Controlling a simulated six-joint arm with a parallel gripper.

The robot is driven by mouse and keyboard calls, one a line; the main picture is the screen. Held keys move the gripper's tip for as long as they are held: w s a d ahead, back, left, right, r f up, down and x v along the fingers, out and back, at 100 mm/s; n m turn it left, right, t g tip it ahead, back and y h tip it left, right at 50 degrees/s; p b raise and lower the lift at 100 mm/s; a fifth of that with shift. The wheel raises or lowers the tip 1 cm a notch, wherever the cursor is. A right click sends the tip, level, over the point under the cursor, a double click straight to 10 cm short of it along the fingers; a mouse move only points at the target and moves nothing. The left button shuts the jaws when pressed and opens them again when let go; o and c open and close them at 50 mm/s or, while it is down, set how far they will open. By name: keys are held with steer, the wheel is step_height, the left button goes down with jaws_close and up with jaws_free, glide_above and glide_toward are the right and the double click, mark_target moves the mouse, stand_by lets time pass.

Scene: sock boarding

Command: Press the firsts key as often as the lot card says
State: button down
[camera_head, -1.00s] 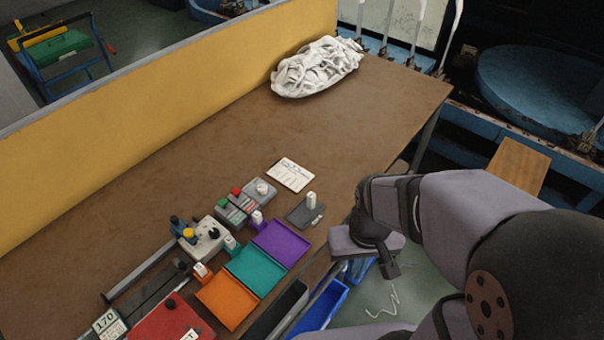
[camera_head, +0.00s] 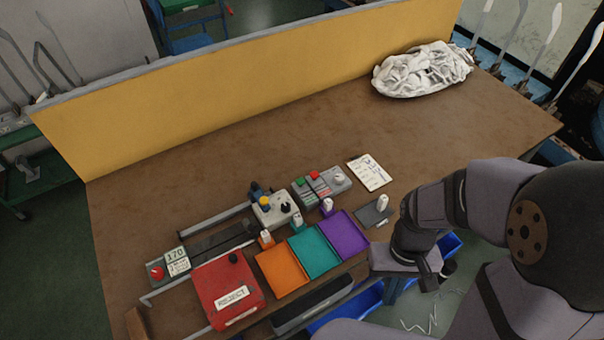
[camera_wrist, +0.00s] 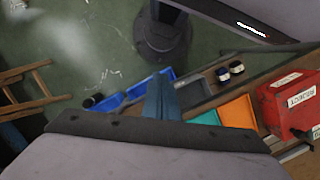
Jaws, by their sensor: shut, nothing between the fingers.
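Two small grey key boxes stand side by side on the brown bench in the head view. The left box (camera_head: 304,191) has a green key, and the right box (camera_head: 331,182) has a red key and a pale round knob. Their lettering is too small to read, so I cannot tell which key is firsts. My gripper (camera_head: 429,278) is shut and empty, off the bench's front edge, to the right of and in front of the boxes. It touches no key.
Orange (camera_head: 281,272), teal (camera_head: 314,251) and purple (camera_head: 343,234) trays line the front edge. A red REJECT box (camera_head: 228,292) stands left of them. A dark stand (camera_head: 372,214) with a white peg lies near my arm. White cloth (camera_head: 424,69) is heaped at the back right.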

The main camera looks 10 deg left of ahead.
steer(key=w+a+f+n+t+p, duration=0.25)
steer(key=w+a+n, duration=0.3)
steer(key=w, duration=0.65)
steer(key=w+a+f+n+t+p, duration=0.1)
steer(key=w+a+n+t, duration=0.4)
steer(key=w, duration=0.8)
step_height(320, 180, up, 9)
steer(key=n+y, duration=0.8)
glide_above(300, 182)
steer(key=d, duration=0.1)
steer(key=shift+s+f, duration=0.1)
steer(key=shift+f, duration=0.1)
step_height(300, 182, down, 7)
steer(key=b, duration=0.7)
steer(key=shift+r, duration=0.15)
steer(key=shift+f+b, duration=0.95)
steer(key=shift+f, duration=0.1)
